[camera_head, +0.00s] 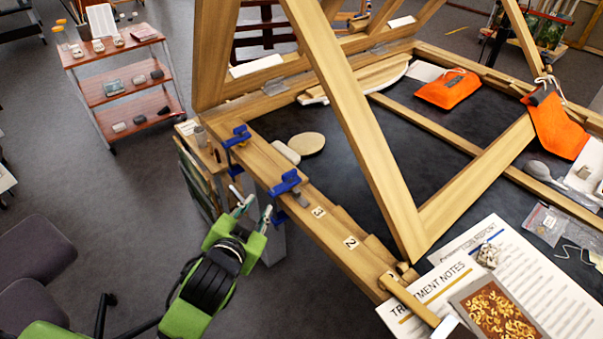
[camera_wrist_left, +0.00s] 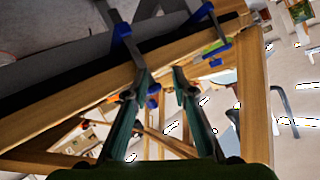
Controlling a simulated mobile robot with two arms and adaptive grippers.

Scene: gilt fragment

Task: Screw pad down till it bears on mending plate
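Two blue clamps grip the front wooden rail (camera_head: 325,218): a nearer clamp (camera_head: 287,182) and a farther clamp (camera_head: 237,138). In the left wrist view, one blue clamp (camera_wrist_left: 122,31) with a grey bar shows at top left and another (camera_wrist_left: 207,50) at upper right. My left gripper (camera_head: 254,209) is open, outside the rail and below the nearer clamp. Its fingertips (camera_wrist_left: 161,75) are apart, with no object clearly held. The pad cannot be made out. My right gripper is out of view.
A slanted wooden beam (camera_head: 355,125) rises over the dark tabletop (camera_head: 320,115). Treatment notes (camera_head: 500,260) and a tray of gilt fragments (camera_head: 493,309) lie at front right. Orange pouches (camera_head: 447,89) lie farther back. A red-shelved cart (camera_head: 115,88) stands at far left.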

